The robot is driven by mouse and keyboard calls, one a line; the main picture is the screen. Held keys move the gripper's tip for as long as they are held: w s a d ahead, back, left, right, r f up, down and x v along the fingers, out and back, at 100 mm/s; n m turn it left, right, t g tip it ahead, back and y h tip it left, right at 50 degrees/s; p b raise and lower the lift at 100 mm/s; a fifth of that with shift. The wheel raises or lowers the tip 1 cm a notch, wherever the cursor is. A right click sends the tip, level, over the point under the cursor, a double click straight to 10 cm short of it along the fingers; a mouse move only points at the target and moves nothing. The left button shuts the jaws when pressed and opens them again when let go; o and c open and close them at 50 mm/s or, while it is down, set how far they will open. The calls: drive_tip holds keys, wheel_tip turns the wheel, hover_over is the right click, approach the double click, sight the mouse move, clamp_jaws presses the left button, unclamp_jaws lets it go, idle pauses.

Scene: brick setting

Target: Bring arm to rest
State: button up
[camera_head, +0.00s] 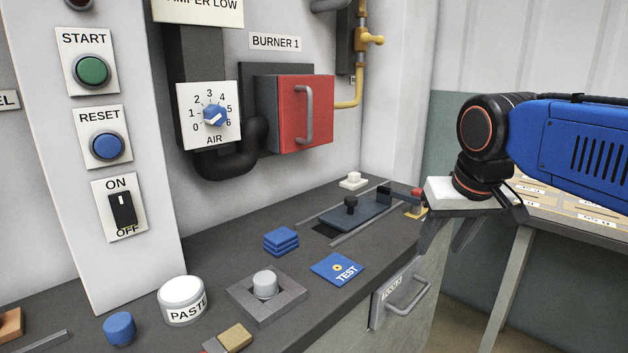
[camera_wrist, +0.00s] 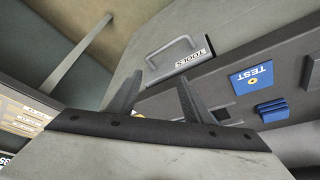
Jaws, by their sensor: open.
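My arm reaches in from the right in the camera_head view. My gripper (camera_head: 446,244) hangs with its fingers pointing down at the right end of the dark bench (camera_head: 215,258). In the camera_wrist view my gripper (camera_wrist: 160,76) shows two dark fingers spread apart with nothing between them. Beyond the fingers is the drawer front with its handle (camera_wrist: 172,51) and a TOOLS label. I cannot tell how far the fingers are from the bench edge.
On the bench are a blue TEST card (camera_head: 338,268), stacked blue pads (camera_head: 281,240), a PASTE jar (camera_head: 182,304) and a sliding plate (camera_head: 352,214). The drawer handle (camera_head: 408,296) sticks out in front. A second table (camera_head: 590,229) stands at right. A red burner door (camera_head: 290,112) is on the wall.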

drive_tip(key=s+d+f, duration=0.2)
drive_tip(key=s+f, duration=0.4)
drive_tip(key=f, duration=0.2)
drive_tip(key=s+d+f, duration=0.3)
drive_tip(key=s+f, duration=0.4)
drive_tip(key=f, duration=0.2)
